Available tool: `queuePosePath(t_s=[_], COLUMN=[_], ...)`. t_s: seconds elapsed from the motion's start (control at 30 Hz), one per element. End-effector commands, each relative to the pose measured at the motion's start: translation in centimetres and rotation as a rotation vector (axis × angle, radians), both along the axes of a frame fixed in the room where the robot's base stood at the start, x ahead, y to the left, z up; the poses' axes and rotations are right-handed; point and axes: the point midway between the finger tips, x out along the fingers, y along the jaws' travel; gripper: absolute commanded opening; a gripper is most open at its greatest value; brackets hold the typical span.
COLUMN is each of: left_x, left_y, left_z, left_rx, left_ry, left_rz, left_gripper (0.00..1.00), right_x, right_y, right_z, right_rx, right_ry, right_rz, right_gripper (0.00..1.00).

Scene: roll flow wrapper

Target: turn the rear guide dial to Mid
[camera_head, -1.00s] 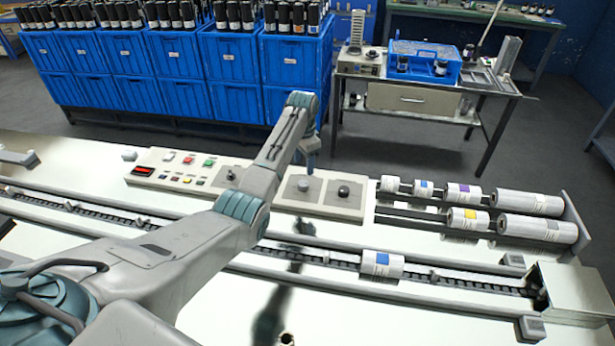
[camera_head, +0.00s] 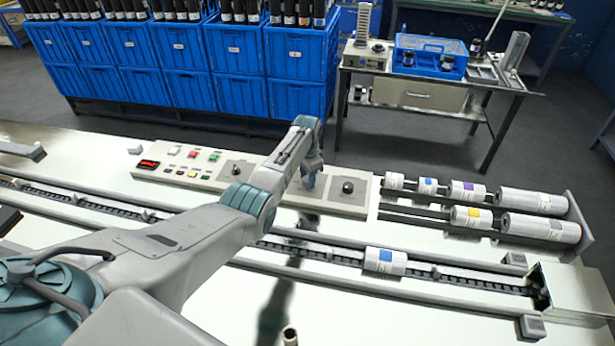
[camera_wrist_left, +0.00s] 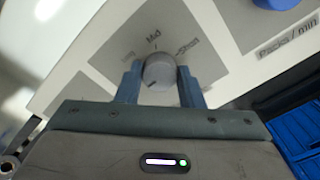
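The control panel (camera_head: 215,180) lies along the back of the machine top. In the left wrist view, a round grey dial (camera_wrist_left: 159,72) sits on a grey plate with the label Mid (camera_wrist_left: 153,36) above it and other labels to its sides, blurred. A short dark mark on the dial is toward its lower left, away from Mid. My left gripper (camera_wrist_left: 160,84) has one finger on each side of the dial, very close; I cannot tell whether they touch it. In the head view my left gripper (camera_head: 308,181) is down at the panel's middle dial, which it hides.
Dark knobs stand on the panel to the left (camera_head: 237,170) and right (camera_head: 348,187) of my gripper. Rolls (camera_head: 535,201) lie at right. A roll with a blue label (camera_head: 385,261) is on the conveyor. Blue crates (camera_head: 300,62) stand behind.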

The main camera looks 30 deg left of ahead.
Motion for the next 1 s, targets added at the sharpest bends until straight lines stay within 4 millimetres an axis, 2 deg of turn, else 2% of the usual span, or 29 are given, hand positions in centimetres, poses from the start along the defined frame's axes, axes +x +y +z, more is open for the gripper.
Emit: queuePosePath(t_s=[0.03,0.1,0.53,1.0], left_x=[-0.01,-0.01,-0.01,-0.02], left_y=[-0.01,0.00,0.00,0.00], left_z=[-0.01,0.00,0.05,0.04], left_rx=[0.000,0.000,0.000,0.000], left_ry=[0.000,0.000,0.001,0.001], left_rz=[0.000,0.000,-0.082,-0.479], left_gripper=[0.24,0.11,0.11,0.11], right_x=[0.01,0.02,0.31,0.37], right_y=[-0.10,-0.20,-0.27,0.22], right_z=[0.01,0.02,0.21,0.73], right_rx=[-0.001,-0.002,-0.003,0.002], right_ry=[0.000,0.000,-0.003,-0.004], right_rz=[0.000,0.001,0.001,0.000], right_gripper=[0.80,0.80,0.80,0.80])
